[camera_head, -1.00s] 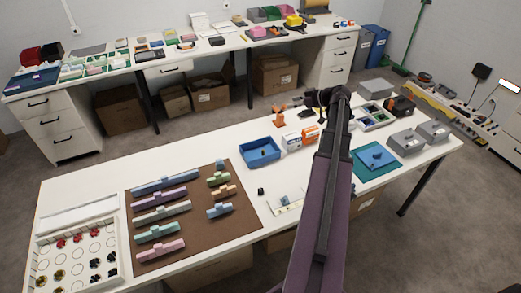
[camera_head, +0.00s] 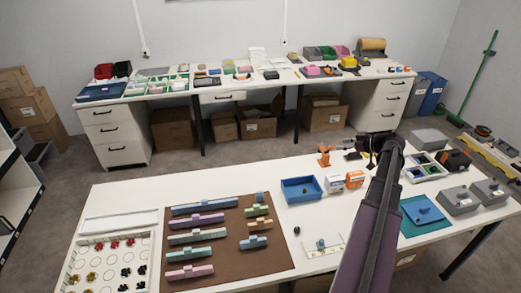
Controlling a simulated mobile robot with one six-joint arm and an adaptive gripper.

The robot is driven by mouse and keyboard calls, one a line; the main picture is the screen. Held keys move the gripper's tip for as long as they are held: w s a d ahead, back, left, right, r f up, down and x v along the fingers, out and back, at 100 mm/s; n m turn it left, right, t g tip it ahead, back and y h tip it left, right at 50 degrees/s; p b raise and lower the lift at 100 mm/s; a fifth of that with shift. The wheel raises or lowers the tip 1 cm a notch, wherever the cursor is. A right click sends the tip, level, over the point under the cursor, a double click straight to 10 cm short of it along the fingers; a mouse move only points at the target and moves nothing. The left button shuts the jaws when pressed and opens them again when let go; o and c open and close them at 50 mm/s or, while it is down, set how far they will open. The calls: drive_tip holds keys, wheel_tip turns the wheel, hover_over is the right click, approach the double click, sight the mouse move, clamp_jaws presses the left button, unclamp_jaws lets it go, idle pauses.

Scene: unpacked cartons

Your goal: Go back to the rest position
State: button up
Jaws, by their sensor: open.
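My arm rises from the bottom right of the head view and reaches over the near white table (camera_head: 130,195). My gripper (camera_head: 354,150) is at the far end of the arm, above the table's back edge area, pointing left. It is small and dark in the picture; its fingers look apart and nothing shows between them. An orange object (camera_head: 324,155) stands just left of the gripper, apart from it as far as I can see.
Near the gripper are a blue bin (camera_head: 289,194), small boxes (camera_head: 354,179) and a sorting tray (camera_head: 412,174). A brown mat (camera_head: 210,277) holds several coloured blocks. A second white table (camera_head: 185,92) stands behind, across open floor (camera_head: 180,165). Shelving (camera_head: 15,200) is at far left.

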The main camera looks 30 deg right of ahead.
drive_tip(key=w+a+f+m+g, duration=0.1)
drive_tip(key=w+a+f+g, duration=0.15)
drive_tip(key=a, duration=1.05)
drive_tip(key=w+a+f+m+g, duration=0.15)
drive_tip(key=a+f+g, duration=0.25)
drive_tip(key=a, duration=0.8)
drive_tip(key=s+a+f+g+h, duration=0.1)
drive_tip(key=s+a, duration=0.2)
drive_tip(key=a, duration=0.5)
drive_tip(key=s+a+f+m+g+h, duration=0.1)
drive_tip(key=s+a+g+h, duration=0.1)
drive_tip(key=a, duration=0.6)
drive_tip(key=s+a+f+m+g+h, duration=0.1)
drive_tip(key=s+a, duration=0.3)
drive_tip(key=a, duration=0.4)
drive_tip(key=shift+s+f+g+h, duration=0.15)
drive_tip(key=shift+f+g+h, duration=0.35)
drive_tip(key=shift+g+h, duration=0.1)
